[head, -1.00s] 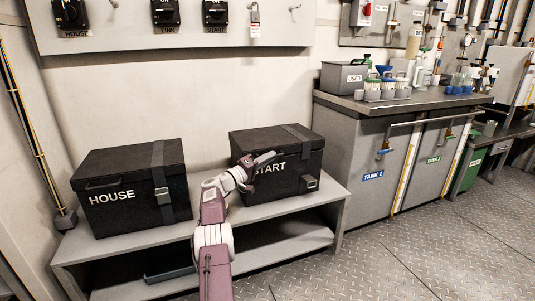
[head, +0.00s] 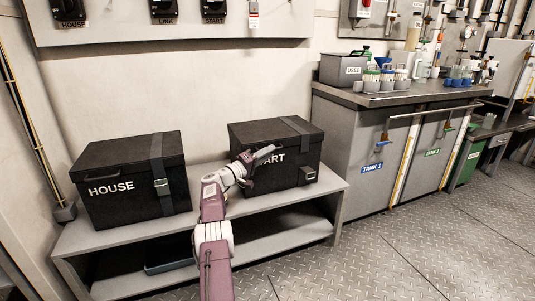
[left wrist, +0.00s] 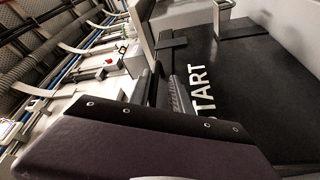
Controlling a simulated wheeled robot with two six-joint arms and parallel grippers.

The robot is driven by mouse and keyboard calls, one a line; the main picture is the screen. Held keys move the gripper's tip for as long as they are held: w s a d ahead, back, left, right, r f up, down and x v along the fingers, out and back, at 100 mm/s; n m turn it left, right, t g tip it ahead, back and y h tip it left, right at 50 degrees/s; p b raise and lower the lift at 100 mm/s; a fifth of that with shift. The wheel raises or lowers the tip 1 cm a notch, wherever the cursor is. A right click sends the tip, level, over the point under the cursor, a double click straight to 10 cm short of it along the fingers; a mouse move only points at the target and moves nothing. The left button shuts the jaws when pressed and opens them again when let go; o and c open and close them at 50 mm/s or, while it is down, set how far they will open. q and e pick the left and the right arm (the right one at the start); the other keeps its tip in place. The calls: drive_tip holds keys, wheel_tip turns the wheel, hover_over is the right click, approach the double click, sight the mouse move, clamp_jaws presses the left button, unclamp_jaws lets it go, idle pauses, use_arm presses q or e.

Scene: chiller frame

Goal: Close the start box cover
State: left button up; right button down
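The start box (head: 291,165) is a black case on the right of a grey bench, with a strap over its lid and a metal buckle (head: 307,175) on its front. Its cover (head: 268,132) looks down on the box, with no gap that I can make out. My left gripper (head: 264,156) is in front of the box's front face and hides part of the START label. In the left wrist view, the box front (left wrist: 270,85) fills the right side beside the dark fingers (left wrist: 174,98). Whether they touch it or are parted is unclear. My right gripper is not in view.
A similar HOUSE box (head: 125,180) stands to the left on the same bench (head: 160,231). A lower shelf holds a dark tray. To the right is a counter (head: 400,97) with bottles and containers. The plate floor in front is clear.

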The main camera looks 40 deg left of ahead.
use_arm(q)
drive_tip(key=shift+a, duration=0.1)
idle(0.4)
drive_tip(key=s+a+f+p, duration=0.1)
drive_tip(key=s+p, duration=0.1)
drive_tip(key=s, duration=0.7)
drive_tip(key=shift+f+p, duration=0.15)
drive_tip(key=shift+p, duration=0.2)
drive_tip(key=shift+w, duration=0.1)
